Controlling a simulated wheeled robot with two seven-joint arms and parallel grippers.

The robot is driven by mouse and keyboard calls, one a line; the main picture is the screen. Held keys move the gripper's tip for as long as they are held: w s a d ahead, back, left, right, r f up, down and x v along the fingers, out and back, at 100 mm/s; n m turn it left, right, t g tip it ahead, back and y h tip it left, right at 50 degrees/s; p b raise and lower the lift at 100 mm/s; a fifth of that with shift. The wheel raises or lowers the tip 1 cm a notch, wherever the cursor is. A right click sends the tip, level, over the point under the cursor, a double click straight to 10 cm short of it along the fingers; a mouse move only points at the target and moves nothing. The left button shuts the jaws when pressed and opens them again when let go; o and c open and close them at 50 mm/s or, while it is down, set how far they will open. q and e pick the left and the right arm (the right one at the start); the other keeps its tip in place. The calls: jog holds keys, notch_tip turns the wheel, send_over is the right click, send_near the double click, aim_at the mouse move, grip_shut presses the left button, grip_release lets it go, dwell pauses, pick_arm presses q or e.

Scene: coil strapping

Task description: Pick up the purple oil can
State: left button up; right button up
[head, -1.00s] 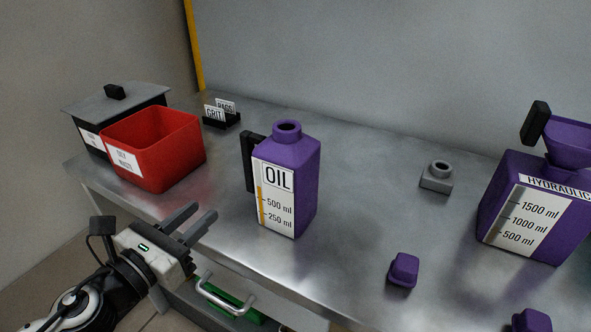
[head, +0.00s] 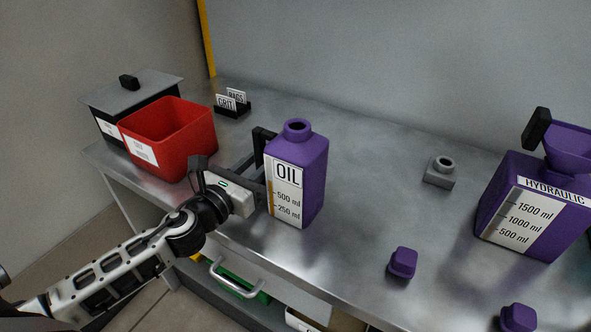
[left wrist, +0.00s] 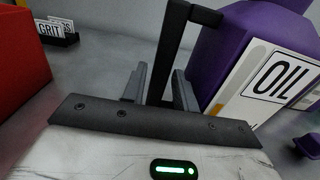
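The purple oil can (head: 314,178) stands upright on the metal bench, with a white OIL label and an open neck on top. Its black handle (head: 261,146) is on its left side. My left gripper (head: 259,183) is at the handle, left of the can. In the left wrist view the handle (left wrist: 172,50) stands between the two fingers (left wrist: 160,88), which look apart with small gaps beside it. The can's purple body (left wrist: 235,45) is just right of the fingers. The fingertips are partly hidden in the head view. My right gripper is not in view.
A red bin (head: 171,150) and a grey-lidded box (head: 136,92) stand left of the gripper. GRIT and RAGS signs (head: 234,108) are behind. A purple hydraulic container (head: 496,195), a grey fitting (head: 438,176) and purple caps (head: 403,263) (head: 518,318) are to the right.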

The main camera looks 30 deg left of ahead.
pick_arm(q)
jog(key=shift+w+d, duration=0.1)
jog(key=shift+w, duration=0.9)
grip_shut()
jog(key=shift+r, duration=0.15)
jog(key=shift+r, duration=0.1)
